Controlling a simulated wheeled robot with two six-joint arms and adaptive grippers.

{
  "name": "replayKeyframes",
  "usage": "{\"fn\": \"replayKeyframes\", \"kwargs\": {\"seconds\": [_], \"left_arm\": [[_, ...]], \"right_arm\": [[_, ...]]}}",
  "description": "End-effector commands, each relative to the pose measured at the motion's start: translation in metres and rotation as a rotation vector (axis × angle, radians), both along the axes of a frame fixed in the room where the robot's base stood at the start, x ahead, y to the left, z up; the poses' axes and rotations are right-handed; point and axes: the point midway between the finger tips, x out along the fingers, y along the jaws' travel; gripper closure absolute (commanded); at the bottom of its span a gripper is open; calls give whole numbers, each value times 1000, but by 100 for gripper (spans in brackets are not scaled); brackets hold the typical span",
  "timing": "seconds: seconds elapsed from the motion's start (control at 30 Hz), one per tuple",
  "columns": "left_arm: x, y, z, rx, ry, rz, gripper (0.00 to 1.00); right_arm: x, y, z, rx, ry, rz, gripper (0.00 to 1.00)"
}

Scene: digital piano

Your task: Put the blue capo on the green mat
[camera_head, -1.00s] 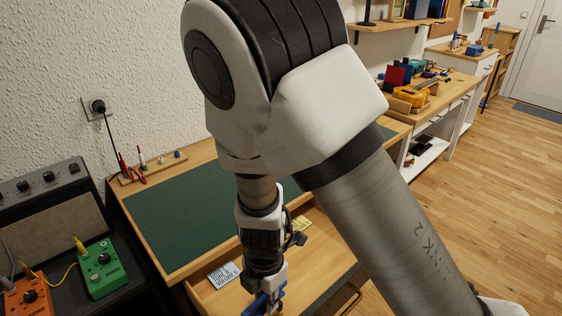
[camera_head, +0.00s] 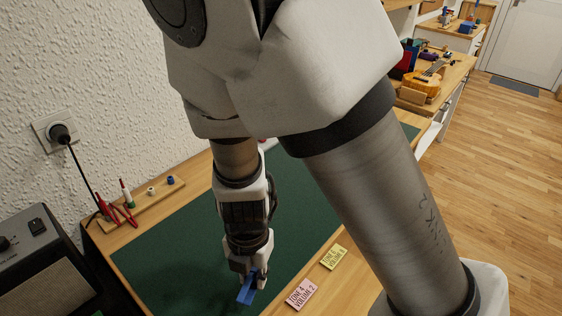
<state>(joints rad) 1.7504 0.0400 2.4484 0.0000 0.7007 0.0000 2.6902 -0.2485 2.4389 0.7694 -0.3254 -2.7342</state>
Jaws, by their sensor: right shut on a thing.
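The blue capo (camera_head: 244,295) is in the jaws of my right gripper (camera_head: 251,279), which points down from my arm. The capo shows against the near part of the green mat (camera_head: 170,258). I cannot tell whether the capo touches the mat or hangs a little above it. The mat is a large dark green sheet set in the wooden desk, and my arm hides part of it. My left gripper is not in view.
A pink card (camera_head: 301,294) and a yellow card (camera_head: 333,258) lie on the wood right of the mat. A wooden strip (camera_head: 148,205) with red leads and small pieces lies along the wall side. The mat's left part is clear.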

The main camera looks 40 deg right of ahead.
Motion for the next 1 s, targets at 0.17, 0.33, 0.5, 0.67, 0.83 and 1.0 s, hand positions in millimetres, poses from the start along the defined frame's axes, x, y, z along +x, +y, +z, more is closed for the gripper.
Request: {"fn": "replayKeyframes", "kwargs": {"seconds": [0.17, 0.33, 0.5, 0.67, 0.83, 1.0], "left_arm": [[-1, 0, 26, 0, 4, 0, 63], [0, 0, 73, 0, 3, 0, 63], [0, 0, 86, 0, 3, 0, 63], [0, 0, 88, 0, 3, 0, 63], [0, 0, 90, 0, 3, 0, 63], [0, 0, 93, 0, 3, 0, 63]], "right_arm": [[16, -4, 8, 4, 6, 1, 100], [62, -16, 5, 5, 3, 0, 100], [112, -31, -9, 4, -3, -2, 100], [148, -40, -16, 2, -1, -2, 100], [154, -43, -31, 0, 4, -1, 100], [153, -43, -53, 0, 1, -1, 100]]}}
